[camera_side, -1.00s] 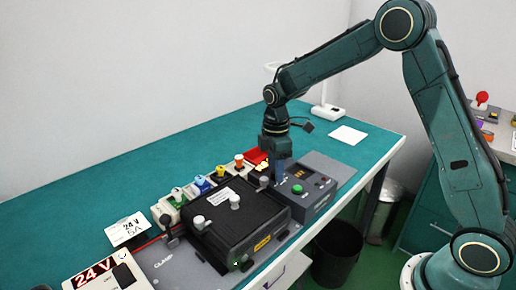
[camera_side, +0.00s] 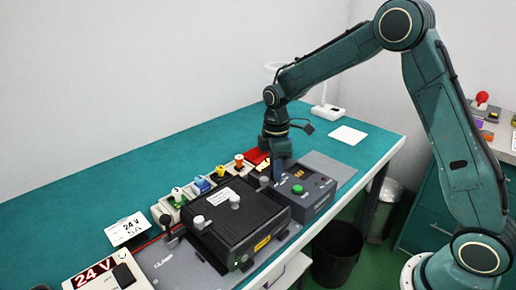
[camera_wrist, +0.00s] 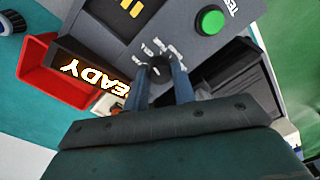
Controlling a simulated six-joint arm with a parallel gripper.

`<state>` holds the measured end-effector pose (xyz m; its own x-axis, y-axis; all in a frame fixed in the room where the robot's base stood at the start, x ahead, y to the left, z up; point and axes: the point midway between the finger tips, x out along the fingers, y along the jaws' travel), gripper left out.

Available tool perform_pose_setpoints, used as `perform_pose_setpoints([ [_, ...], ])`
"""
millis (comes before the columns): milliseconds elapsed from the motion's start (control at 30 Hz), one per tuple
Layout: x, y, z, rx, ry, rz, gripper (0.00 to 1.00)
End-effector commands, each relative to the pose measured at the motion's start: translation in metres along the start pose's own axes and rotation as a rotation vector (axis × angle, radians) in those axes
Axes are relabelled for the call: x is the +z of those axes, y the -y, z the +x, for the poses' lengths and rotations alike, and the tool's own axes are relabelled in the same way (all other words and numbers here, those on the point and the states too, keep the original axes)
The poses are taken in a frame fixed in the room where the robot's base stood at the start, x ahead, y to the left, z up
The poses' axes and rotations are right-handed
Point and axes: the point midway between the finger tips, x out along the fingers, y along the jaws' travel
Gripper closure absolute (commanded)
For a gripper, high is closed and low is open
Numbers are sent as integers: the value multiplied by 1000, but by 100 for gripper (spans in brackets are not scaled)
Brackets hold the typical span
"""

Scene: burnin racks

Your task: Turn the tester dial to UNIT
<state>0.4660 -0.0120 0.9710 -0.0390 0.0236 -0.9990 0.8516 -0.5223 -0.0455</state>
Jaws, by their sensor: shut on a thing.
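The tester (camera_side: 318,207) is a dark grey box with a green button (camera_side: 298,189), at the right end of the row of equipment. In the wrist view its panel (camera_wrist: 178,20) shows the green button (camera_wrist: 209,20) and small white lettering around a dark round dial (camera_wrist: 158,66). My gripper (camera_wrist: 160,82) is shut on the dial, with one blue-grey finger on each side. In the side view my gripper (camera_side: 279,178) points down at the tester's left part and hides the dial. The dial's pointer is hidden, and I cannot tell which label it faces.
A black case (camera_side: 238,222) with light knobs stands left of the tester. A red bin (camera_wrist: 60,85) and a lit READY sign (camera_wrist: 95,75) lie close to my gripper. Several coloured knobs line the back. Open green bench (camera_side: 200,145) lies behind.

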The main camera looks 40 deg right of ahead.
Motion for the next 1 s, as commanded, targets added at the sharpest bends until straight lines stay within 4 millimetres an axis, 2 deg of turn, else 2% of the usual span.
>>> perform_pose_setpoints([
  [367, 0, 0, -1, 1, -11, 229, 97],
  [1000, 1, 0, -2, 1, -40, 828, 97],
])
